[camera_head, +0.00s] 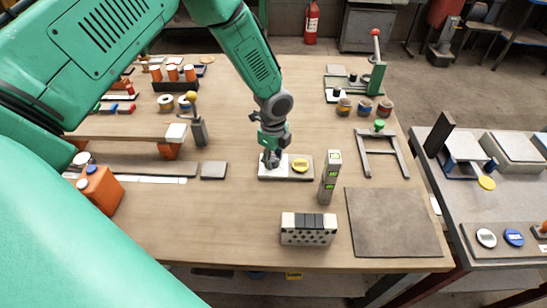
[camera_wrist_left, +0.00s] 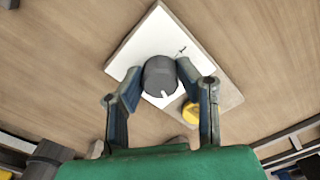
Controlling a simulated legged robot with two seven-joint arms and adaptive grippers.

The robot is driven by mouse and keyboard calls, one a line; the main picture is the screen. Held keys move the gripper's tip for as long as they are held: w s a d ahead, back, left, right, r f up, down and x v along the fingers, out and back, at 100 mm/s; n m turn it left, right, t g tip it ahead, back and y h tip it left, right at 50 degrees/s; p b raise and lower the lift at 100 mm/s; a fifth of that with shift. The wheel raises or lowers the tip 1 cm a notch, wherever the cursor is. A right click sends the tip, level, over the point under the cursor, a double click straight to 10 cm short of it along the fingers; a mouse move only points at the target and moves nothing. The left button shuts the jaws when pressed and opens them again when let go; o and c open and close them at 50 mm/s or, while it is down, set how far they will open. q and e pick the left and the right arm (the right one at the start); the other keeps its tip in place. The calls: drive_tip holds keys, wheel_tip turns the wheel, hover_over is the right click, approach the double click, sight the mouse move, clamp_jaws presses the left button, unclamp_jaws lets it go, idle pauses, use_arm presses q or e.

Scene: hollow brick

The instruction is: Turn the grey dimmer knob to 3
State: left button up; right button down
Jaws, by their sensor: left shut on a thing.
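The grey dimmer knob (camera_wrist_left: 159,73) stands on the white part of a small panel (camera_wrist_left: 126,62). It is round and dark grey, with a white pointer mark on the side toward my wrist. A small dark mark shows on the white plate beyond it; I cannot read any number. My left gripper (camera_wrist_left: 160,82) has its two fingers on either side of the knob, shut on it. In the head view, my left gripper (camera_head: 272,158) comes down on the left part of the panel (camera_head: 287,175) and hides the knob. My right gripper is not in view.
A yellow round knob (camera_head: 300,165) sits on the panel's right part.

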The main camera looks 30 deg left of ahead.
sight(274, 157)
use_arm(q)
drive_tip(key=shift+w+m, duration=0.15)
drive_tip(key=shift+m, duration=0.75)
drive_tip(key=o, duration=1.1)
wheel_tip(274, 157, up, 12)
drive_tip(key=shift+f, duration=0.15)
